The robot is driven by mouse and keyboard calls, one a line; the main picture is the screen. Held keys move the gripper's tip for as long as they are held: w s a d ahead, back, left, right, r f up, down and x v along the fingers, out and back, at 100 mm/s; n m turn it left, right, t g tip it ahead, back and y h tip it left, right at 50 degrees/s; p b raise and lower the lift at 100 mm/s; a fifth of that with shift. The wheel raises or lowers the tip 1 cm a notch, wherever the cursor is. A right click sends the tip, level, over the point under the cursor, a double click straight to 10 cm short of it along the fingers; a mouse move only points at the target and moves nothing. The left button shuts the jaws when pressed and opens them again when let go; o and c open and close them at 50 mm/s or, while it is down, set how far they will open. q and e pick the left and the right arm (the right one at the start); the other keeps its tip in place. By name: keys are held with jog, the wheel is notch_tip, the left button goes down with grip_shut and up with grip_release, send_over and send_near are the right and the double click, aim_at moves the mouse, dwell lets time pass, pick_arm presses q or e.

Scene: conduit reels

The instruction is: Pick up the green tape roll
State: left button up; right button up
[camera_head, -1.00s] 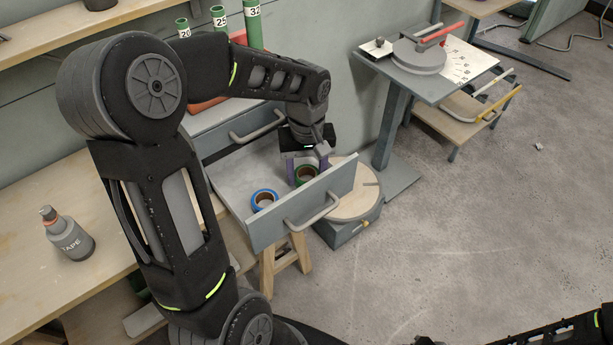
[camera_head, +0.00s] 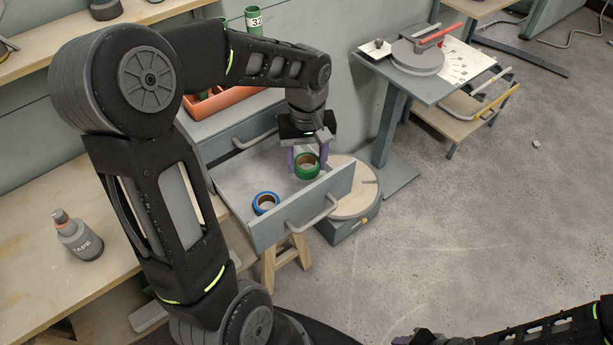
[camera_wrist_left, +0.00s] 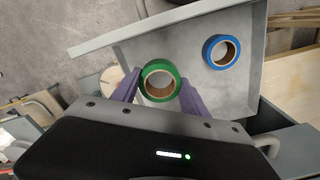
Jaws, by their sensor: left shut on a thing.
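The green tape roll (camera_head: 307,167) is between the purple fingers of my left gripper (camera_head: 307,160), over the open drawer (camera_head: 235,190). My left gripper is shut on it. In the left wrist view the green tape roll (camera_wrist_left: 160,82) sits between the two fingertips (camera_wrist_left: 158,88), its brown core facing the camera. Whether it is clear of the drawer floor is hard to tell, but it looks raised. A blue tape roll (camera_head: 266,203) lies in the drawer near its front; it also shows in the left wrist view (camera_wrist_left: 221,52). My right gripper is not clearly visible.
The drawer's front panel with its handle (camera_head: 312,217) stands close to my left gripper. A round-topped stool (camera_head: 352,190) is just right of the drawer. Open floor lies to the right.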

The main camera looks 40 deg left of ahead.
pick_arm(q)
jog(key=shift+r+p, duration=1.5)
jog(key=shift+r, duration=0.75)
notch_tip(320, 180, up, 8)
jog(key=f+p, duration=0.1)
jog(key=p, duration=0.3)
jog(key=w+d+f+m+b, duration=0.4)
jog(key=w+d+f+m, duration=0.4)
jog(key=w+d, duration=0.2)
jog(key=shift+w+d+f+m, duration=0.2)
jog(key=shift+d+m, duration=0.1)
jog(key=shift+d, duration=0.9)
